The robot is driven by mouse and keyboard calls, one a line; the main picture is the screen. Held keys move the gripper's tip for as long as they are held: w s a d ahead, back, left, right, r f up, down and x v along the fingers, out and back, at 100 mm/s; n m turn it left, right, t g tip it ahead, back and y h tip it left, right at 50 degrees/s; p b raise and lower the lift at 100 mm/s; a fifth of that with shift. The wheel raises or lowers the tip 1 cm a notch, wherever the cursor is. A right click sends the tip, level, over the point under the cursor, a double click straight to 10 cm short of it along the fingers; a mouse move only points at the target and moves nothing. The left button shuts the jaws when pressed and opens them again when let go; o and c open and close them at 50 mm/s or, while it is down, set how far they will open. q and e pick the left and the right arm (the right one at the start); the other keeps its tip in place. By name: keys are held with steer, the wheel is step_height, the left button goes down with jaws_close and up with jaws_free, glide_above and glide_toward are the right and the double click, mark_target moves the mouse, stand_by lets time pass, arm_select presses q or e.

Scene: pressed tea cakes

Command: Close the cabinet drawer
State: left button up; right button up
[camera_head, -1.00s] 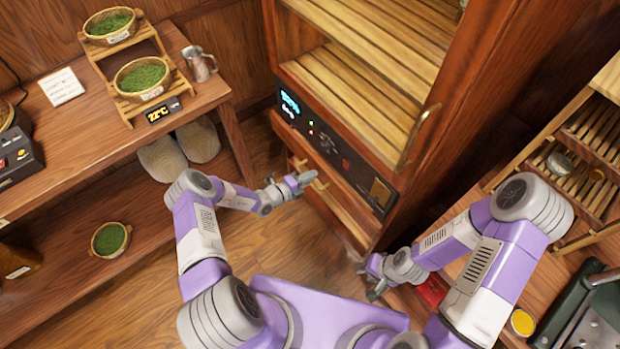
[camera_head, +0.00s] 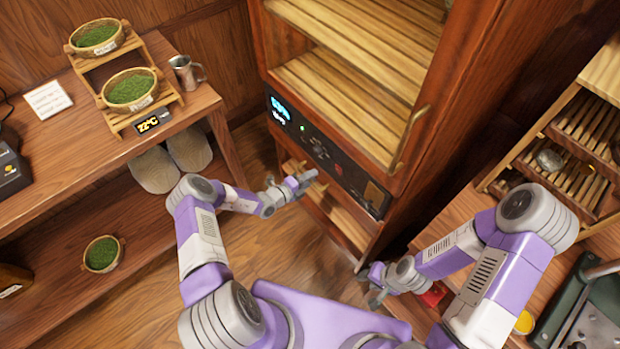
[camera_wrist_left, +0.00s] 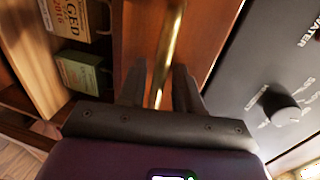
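The wooden cabinet (camera_head: 455,95) stands at the centre, with its drawer below the black control panel (camera_head: 330,158). In the left wrist view the drawer front (camera_wrist_left: 207,35) has a brass handle (camera_wrist_left: 168,50). Behind that front, a green box (camera_wrist_left: 82,72) and a labelled box (camera_wrist_left: 78,18) show inside the partly open drawer. My left gripper (camera_head: 308,180) is at the drawer front; its fingers (camera_wrist_left: 160,85) stand either side of the handle with a gap between them. My right gripper (camera_head: 368,286) is empty and its fingers look apart, low and right of the cabinet.
A wooden table (camera_head: 120,168) with green bowls on a stepped stand and a metal mug (camera_head: 184,72) is at left. A right-hand table (camera_head: 455,222) carries a slatted rack (camera_head: 585,130) near my right arm. Open floor (camera_head: 270,250) lies before the cabinet.

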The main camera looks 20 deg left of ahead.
arm_select(q)
steer(key=p+v, duration=0.1)
steer(key=v, duration=0.6)
steer(key=shift+s, duration=0.2)
steer(key=shift+a, duration=0.15)
steer(key=s+d+m+g+h, duration=0.2)
steer(key=s+d+m+g, duration=1.15)
steer(key=m, duration=0.65)
steer(key=s+r+m+y, duration=0.1)
steer(key=s+m+y, duration=0.2)
steer(key=m, duration=0.9)
steer(key=s+a+r+m+t+y, duration=0.1)
steer(key=s+r+m+y, duration=0.1)
steer(key=s+m, duration=0.5)
steer(key=m+y, duration=0.1)
steer(key=m, duration=0.4)
steer(key=shift+s+a+r+m, duration=0.2)
steer(key=shift+s+a+m, duration=0.1)
steer(key=shift+s, duration=0.1)
